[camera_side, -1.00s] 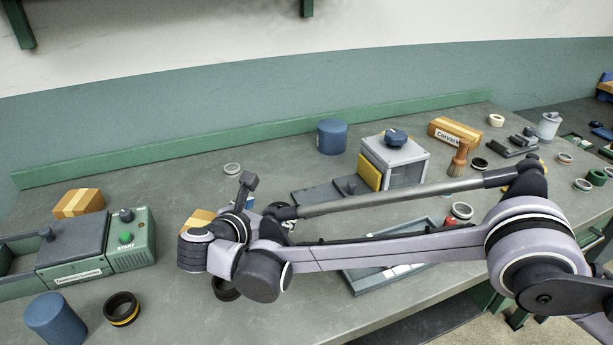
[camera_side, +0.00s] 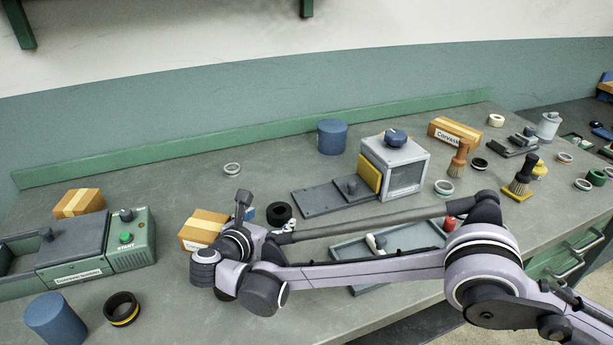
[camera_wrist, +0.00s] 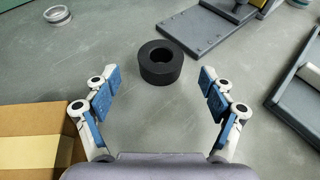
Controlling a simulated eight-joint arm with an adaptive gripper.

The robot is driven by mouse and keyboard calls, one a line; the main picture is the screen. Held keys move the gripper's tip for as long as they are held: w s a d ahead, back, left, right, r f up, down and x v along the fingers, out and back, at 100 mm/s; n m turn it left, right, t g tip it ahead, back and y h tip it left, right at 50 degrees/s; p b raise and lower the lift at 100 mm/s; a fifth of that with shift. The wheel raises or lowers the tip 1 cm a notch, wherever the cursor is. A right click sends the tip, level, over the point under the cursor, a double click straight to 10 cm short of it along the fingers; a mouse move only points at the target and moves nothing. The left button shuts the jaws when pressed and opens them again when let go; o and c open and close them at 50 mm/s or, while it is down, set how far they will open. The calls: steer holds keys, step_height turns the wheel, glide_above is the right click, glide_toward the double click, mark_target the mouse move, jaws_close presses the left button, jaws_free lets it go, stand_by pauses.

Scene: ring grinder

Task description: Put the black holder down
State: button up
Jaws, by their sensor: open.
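The black holder (camera_side: 279,218), a thick black ring with a round hole, sits flat on the grey bench. In the wrist view the holder (camera_wrist: 160,75) is ahead of the fingertips, and nothing visibly touches it. My gripper (camera_wrist: 157,88) is open and empty, with its blue pads apart on either side of bare bench in front of the holder. In the side view my gripper (camera_side: 268,224) is just to the near side of the holder, and my wrist partly hides the fingers.
An orange box (camera_side: 197,232) stands close left of the gripper, and it also shows in the wrist view (camera_wrist: 30,138). A grey plate with a clamp (camera_side: 325,197) lies behind right. A shallow tray (camera_side: 345,250) is to the right. A light ring (camera_side: 232,169) lies behind.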

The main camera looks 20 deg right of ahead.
mark_target(276, 215)
steer(key=x, duration=0.4)
steer(key=c, duration=1.4)
